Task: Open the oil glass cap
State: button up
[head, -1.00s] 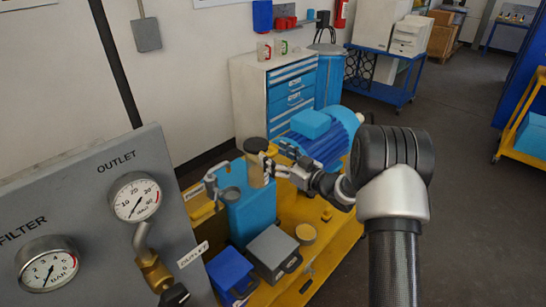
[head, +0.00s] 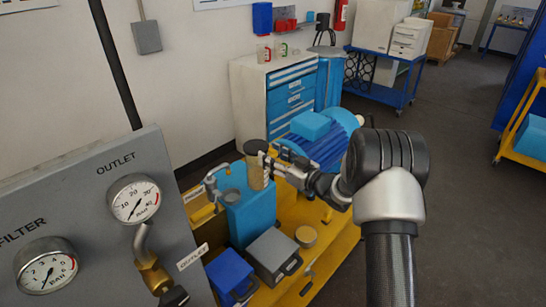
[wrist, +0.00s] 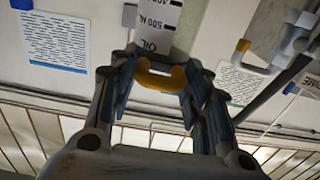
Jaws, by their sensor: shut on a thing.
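My gripper (head: 267,160) is at the right side of the glass, close under the cap. I cannot tell whether the cap is lifted or still seated.
Grey and blue boxes (head: 272,255) lie in front on the yellow base (head: 335,245). The gauge panel (head: 95,235) fills the near left.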

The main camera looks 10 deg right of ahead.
jog(key=c, duration=0.7)
jog(key=shift+o, duration=0.2)
